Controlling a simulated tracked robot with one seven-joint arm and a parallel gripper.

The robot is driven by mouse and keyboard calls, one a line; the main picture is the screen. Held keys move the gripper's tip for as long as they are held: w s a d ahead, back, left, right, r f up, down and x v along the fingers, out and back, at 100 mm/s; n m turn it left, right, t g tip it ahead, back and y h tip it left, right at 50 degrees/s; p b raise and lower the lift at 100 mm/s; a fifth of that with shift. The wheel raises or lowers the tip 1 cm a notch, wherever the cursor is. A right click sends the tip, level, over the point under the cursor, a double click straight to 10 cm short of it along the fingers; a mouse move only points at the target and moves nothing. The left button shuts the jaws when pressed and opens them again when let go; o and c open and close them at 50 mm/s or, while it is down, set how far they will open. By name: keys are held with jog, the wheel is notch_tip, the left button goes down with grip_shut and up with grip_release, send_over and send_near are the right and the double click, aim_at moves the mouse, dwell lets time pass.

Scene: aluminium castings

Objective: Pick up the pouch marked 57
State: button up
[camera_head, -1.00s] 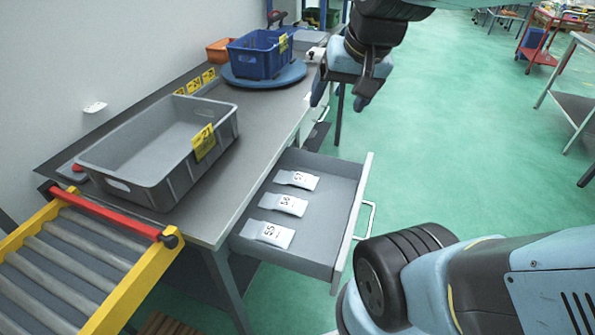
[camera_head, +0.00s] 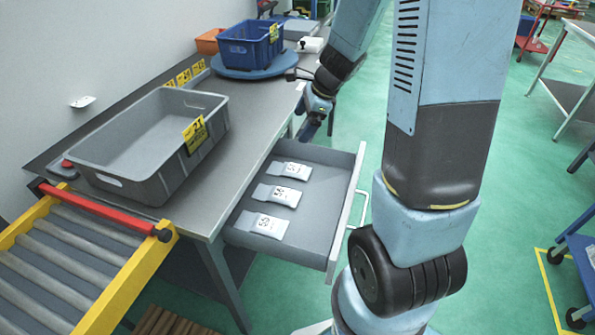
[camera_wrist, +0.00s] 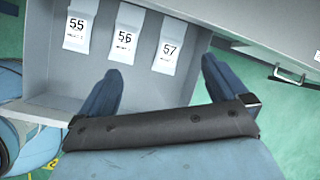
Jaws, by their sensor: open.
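The pouch marked 57 (camera_wrist: 168,54) is a flat white packet in the open grey drawer (camera_wrist: 198,36). In the head view this pouch (camera_head: 291,170) is the farthest of three in a row. The pouch marked 56 (camera_wrist: 124,38) lies beside it, and the pouch marked 55 (camera_wrist: 78,30) is beyond that. My gripper (camera_wrist: 161,72) is open and empty, with pouch 57 showing beyond the jaw gap, nearer the right finger. In the head view my gripper (camera_head: 311,122) points down near the drawer's far end, apart from the pouches.
A grey crate (camera_head: 205,138) marked 21 stands on the workbench (camera_head: 205,205) left of the drawer. A blue crate (camera_head: 240,52) sits on a blue round turntable (camera_head: 236,73) behind. A roller conveyor (camera_head: 85,255) is at front left. Drawer walls surround the pouches.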

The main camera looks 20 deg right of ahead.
notch_tip(320, 180, down, 9)
jog(key=w+d+m, duration=0.3)
jog(key=m, duration=0.3)
send_over(295, 169)
jog(key=s+d, duration=0.1)
notch_tip(295, 169, down, 8)
jog(key=shift+s+d, duration=0.15)
jog(key=shift+d+x, duration=0.15)
jog(key=shift+x, duration=0.7)
jog(key=shift+d+x, duration=0.15)
jog(key=shift+x, duration=0.75)
jog(key=shift+d+x, duration=0.2)
jog(key=shift+x, duration=0.65)
jog(key=shift+f, duration=0.2)
jog(key=c, duration=1.2)
